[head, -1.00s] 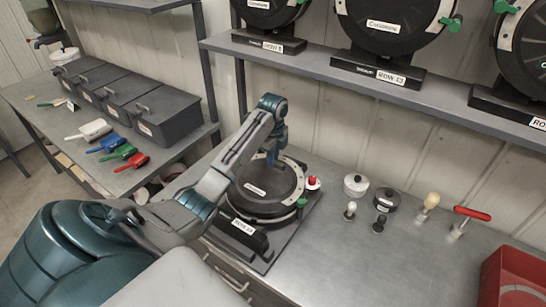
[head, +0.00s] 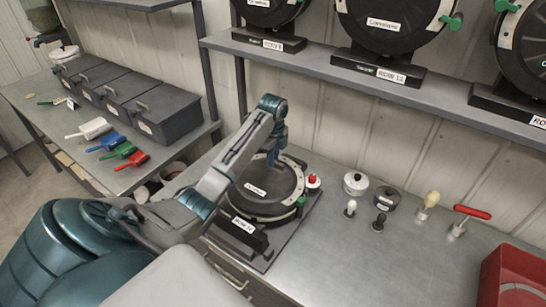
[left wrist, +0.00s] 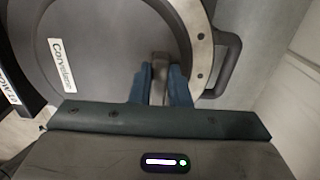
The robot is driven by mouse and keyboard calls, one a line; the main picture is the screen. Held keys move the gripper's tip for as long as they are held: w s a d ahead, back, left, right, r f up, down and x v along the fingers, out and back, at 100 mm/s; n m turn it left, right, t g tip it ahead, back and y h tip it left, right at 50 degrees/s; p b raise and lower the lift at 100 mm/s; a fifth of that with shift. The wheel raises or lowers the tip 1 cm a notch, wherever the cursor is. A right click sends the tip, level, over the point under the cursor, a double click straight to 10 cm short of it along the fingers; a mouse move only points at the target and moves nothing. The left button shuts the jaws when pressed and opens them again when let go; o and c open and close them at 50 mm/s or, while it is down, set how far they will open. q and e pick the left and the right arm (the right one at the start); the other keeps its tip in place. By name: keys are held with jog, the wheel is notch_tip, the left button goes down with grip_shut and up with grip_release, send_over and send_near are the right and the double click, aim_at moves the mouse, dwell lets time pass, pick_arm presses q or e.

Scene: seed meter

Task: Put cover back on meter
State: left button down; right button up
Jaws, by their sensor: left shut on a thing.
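The meter (head: 298,177) lies on a dark base on the metal bench, with a pale rim arc and a green knob (head: 301,201) at its right. The round black cover (head: 262,203) with a white label lies flat over it; I cannot tell whether it is fully seated. My left gripper (head: 273,160) reaches down at the far side of the cover. In the left wrist view, its blue fingers (left wrist: 161,88) are shut on a grey handle (left wrist: 160,68) at the cover, beside the pale rim. My right gripper is not in view.
A red-topped knob (head: 313,181), two small pots (head: 355,184) and several hand tools (head: 459,224) stand right of the meter. A red bin (head: 508,272) is at the far right. More meters (head: 392,28) sit on the shelf above.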

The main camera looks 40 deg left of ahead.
pick_arm(q)
jog(key=shift+f, duration=0.15)
dwell(0.7)
jog(key=c, duration=1.3)
grip_release()
jog(key=shift+c, duration=0.3)
